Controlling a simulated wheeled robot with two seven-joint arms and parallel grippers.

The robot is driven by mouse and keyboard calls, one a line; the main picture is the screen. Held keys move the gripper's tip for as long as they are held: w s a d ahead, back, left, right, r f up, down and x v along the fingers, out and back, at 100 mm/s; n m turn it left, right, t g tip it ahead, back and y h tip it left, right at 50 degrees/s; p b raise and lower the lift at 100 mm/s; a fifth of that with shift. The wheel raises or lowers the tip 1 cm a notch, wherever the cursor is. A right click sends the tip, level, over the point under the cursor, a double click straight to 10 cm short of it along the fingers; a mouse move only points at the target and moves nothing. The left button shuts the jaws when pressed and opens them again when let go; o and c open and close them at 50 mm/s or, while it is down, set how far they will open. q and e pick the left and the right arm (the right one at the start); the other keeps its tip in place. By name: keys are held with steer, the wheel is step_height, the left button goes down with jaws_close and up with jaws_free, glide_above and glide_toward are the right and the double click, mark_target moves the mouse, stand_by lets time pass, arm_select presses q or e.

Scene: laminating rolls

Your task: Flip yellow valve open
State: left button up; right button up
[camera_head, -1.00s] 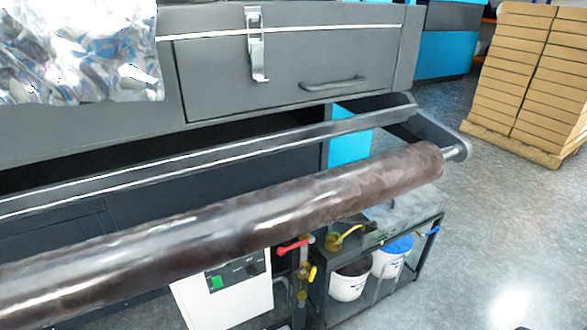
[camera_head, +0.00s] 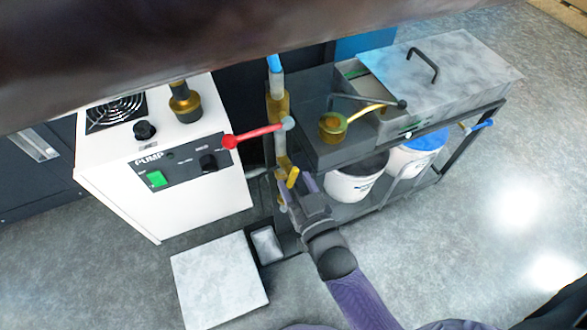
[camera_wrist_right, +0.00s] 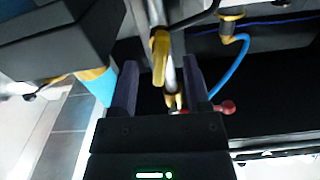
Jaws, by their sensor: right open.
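The yellow valve handle (camera_head: 293,177) sits low on a brass and clear vertical pipe (camera_head: 278,130), below a red-handled valve (camera_head: 255,135). My right gripper (camera_head: 296,188) is at the yellow handle, reaching up from below. In the right wrist view the yellow handle (camera_wrist_right: 160,55) shows between the two fingers of my open right gripper (camera_wrist_right: 160,66), with gaps on both sides. Whether a finger touches it, I cannot tell. My left gripper is out of view.
A white pump box (camera_head: 160,200) stands left of the pipe. A dark cart (camera_head: 335,150) with a marbled lidded tray (camera_head: 440,75) and buckets (camera_head: 355,183) is to the right. A large roll (camera_head: 200,35) spans overhead. Floor at right is clear.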

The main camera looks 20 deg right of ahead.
mark_target(294, 181)
steer(key=w, duration=0.2)
steer(key=w+b, duration=0.1)
steer(key=shift+a+f, duration=0.1)
steer(key=shift+f, duration=0.15)
steer(key=shift+w+r, duration=0.2)
steer(key=shift+w, duration=0.05)
jaws_close()
